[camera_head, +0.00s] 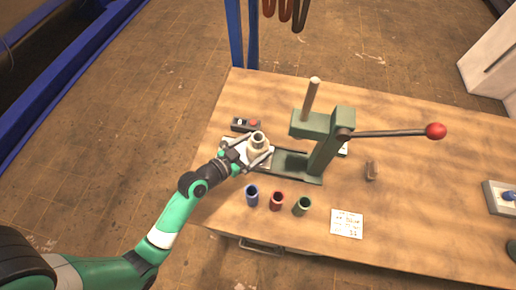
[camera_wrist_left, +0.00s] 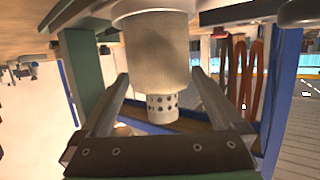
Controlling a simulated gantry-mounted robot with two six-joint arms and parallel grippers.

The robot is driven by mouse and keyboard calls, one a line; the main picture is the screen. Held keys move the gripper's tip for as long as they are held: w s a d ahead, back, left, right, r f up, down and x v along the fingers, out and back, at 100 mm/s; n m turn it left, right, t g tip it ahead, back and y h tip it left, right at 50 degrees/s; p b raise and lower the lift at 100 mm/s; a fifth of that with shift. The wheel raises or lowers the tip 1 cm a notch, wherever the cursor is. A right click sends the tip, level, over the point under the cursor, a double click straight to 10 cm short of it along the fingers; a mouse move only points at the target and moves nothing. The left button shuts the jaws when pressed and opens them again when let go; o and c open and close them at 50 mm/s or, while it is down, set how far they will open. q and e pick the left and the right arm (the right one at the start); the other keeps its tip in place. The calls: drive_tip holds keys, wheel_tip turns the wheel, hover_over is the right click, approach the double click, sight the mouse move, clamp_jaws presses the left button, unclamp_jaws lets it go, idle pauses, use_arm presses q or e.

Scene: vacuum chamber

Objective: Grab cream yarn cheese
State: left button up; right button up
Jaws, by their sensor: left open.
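The cream yarn cheese (camera_head: 258,144), a pale wound cylinder on a hollow tube, stands upright at the left end of the green press's base. It also shows large in the left wrist view (camera_wrist_left: 157,52), with its perforated tube end (camera_wrist_left: 162,108) sticking out. My left gripper (camera_head: 261,148) is open, with one finger on each side of the cheese. In the left wrist view, the fingers (camera_wrist_left: 158,92) are spread wider than the tube end; I cannot tell whether either touches the cheese. My right gripper is not in view.
The green press (camera_head: 322,140) with a red-knobbed lever stands just right of the cheese. A small control box (camera_head: 245,125) lies behind. The wooden table (camera_head: 420,200) is mostly clear at right.

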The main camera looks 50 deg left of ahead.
sight(253, 142)
use_arm(q)
drive_tip(key=c, duration=1.3)
drive_tip(key=shift+o, duration=0.2)
drive_tip(key=shift+r, duration=0.1)
drive_tip(key=shift+r, duration=0.1)
drive_tip(key=shift+r, duration=0.25)
wheel_tip(253, 142, up, 3)
drive_tip(key=shift+f+p, duration=0.2)
drive_tip(key=shift+p, duration=0.6)
drive_tip(key=s+d+r+p, duration=0.4)
drive_tip(key=s+r, duration=0.5)
drive_tip(key=s, duration=0.4)
drive_tip(key=shift+s+d+r, duration=0.2)
drive_tip(key=shift+r, duration=0.1)
